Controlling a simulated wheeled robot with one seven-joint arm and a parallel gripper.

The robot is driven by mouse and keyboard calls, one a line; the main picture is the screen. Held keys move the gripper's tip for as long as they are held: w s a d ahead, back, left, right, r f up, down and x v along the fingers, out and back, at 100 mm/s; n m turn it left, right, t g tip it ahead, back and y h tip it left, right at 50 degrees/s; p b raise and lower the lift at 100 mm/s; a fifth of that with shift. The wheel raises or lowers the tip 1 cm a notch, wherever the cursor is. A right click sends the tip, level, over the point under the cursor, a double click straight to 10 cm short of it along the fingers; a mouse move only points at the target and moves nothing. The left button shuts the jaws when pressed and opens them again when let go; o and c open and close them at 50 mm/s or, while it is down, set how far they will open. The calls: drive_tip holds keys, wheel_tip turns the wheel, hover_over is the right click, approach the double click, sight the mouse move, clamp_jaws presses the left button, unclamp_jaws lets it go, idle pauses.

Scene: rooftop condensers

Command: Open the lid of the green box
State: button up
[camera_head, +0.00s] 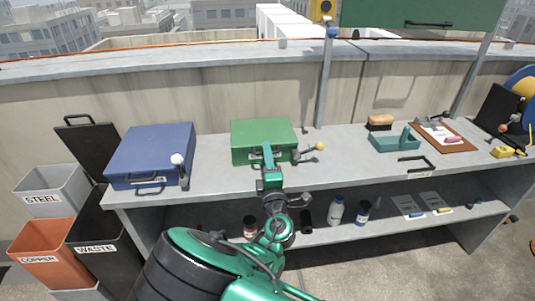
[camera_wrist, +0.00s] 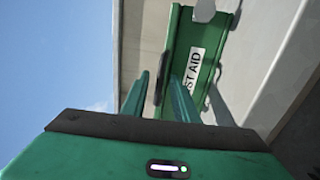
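The green box (camera_head: 264,132) stands on the grey bench, its lid down. A lever with a yellow knob (camera_head: 320,146) sticks out at its right side. My gripper (camera_head: 266,158) is at the front face of the box, hiding part of its label and handle. In the wrist view the box (camera_wrist: 205,60) appears turned sideways, with a white label ending in "ST AID". My gripper (camera_wrist: 160,76) has its two fingers apart there, near a dark handle (camera_wrist: 164,70) on the box front. I cannot tell whether they touch the handle.
A blue case (camera_head: 150,150) with a white-knobbed lever stands to the left. A teal tray (camera_head: 394,142), a brush (camera_head: 380,122) and a clipboard (camera_head: 443,135) lie to the right. Bottles stand on the lower shelf (camera_head: 390,222). A concrete parapet (camera_head: 220,85) runs behind.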

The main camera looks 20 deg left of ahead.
drive_tip(key=shift+w+a+r, duration=0.1)
drive_tip(key=shift+w+a, duration=0.1)
drive_tip(key=shift+w, duration=0.1)
drive_tip(key=shift+c, duration=0.7)
clamp_jaws()
drive_tip(key=shift+r, duration=0.25)
